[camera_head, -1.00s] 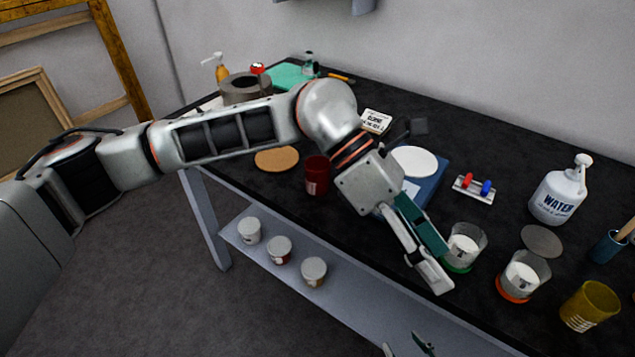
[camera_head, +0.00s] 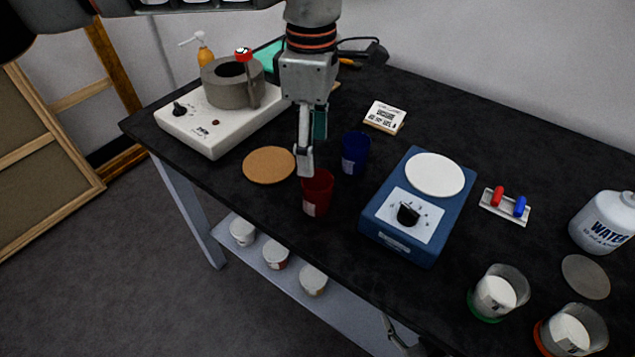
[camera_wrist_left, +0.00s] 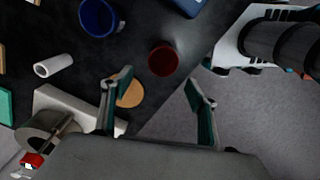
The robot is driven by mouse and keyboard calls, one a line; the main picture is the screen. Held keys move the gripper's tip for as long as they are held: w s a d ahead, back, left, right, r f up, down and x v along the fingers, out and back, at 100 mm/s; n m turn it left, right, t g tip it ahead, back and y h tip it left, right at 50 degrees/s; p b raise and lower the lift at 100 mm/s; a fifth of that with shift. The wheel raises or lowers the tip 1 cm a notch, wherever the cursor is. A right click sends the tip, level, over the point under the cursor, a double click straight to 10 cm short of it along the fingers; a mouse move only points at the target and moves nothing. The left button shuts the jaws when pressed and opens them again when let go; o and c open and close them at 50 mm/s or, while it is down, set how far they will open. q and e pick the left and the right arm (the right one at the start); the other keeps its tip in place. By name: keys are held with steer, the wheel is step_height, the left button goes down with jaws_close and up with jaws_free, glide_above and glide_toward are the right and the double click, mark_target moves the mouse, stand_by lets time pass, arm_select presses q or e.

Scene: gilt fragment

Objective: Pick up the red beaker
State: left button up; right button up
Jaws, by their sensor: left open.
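The red beaker (camera_head: 317,194) stands upright near the front edge of the black bench; it also shows in the left wrist view (camera_wrist_left: 163,60). My left gripper (camera_head: 312,152) points down just above and behind the beaker, its lower fingertip overlapping the rim in the head view. In the left wrist view the fingers (camera_wrist_left: 160,90) are spread apart with nothing between them, and the beaker appears beyond the gap. Touching cannot be judged. A small part of what looks like my right gripper (camera_head: 396,335) shows at the bottom edge.
A blue beaker (camera_head: 355,153) stands close behind and right of the red one. A cork disc (camera_head: 269,165) lies to its left, and a blue stirrer device (camera_head: 420,208) is to the right. A white heater unit (camera_head: 212,128) stands at the far left.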

mark_target(318, 175)
arm_select(q)
steer(key=shift+s+d+f, duration=0.1)
steer(key=shift+d+f, duration=0.05)
steer(key=shift+f, duration=1)
steer(key=shift+s+d+f, duration=0.1)
steer(key=shift+f, duration=1.05)
steer(key=shift+s+d+f, duration=0.1)
steer(key=shift+d+f, duration=0.05)
steer(key=shift+f, duration=1)
steer(key=c, duration=1.4)
